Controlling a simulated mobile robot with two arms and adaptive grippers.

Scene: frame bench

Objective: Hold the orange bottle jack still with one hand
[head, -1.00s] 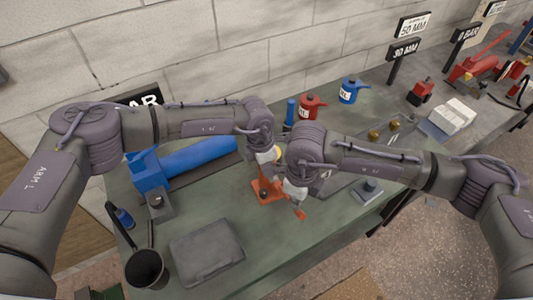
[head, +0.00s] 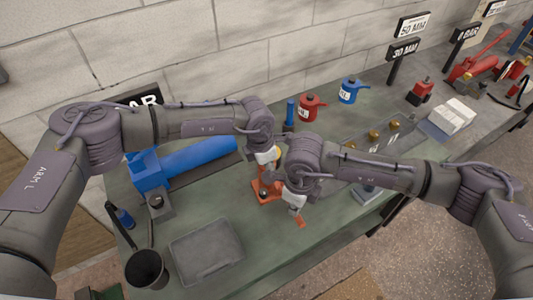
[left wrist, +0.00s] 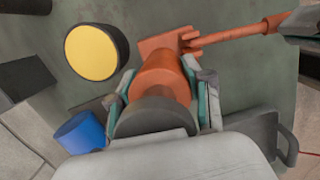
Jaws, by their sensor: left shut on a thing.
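The orange bottle jack (head: 264,192) stands on the green bench top, its base showing below my left gripper (head: 268,160). In the left wrist view its orange body (left wrist: 163,72) sits between the teal-padded fingers of my left gripper (left wrist: 165,98), which is shut on it. An orange lever (left wrist: 238,31) reaches from the jack to the right. My right gripper (head: 296,198) is at the lever's outer end, and an orange tip (head: 300,222) shows below it. Its fingers are too small and covered to show whether they are closed on the lever.
A blue cylinder (head: 200,157) lies left of the jack. A grey tray (head: 206,252) and a black cup (head: 146,268) are at front left. Red (head: 308,108) and blue (head: 349,91) pots stand behind. A round yellow-faced thing (left wrist: 92,51) is beside the jack.

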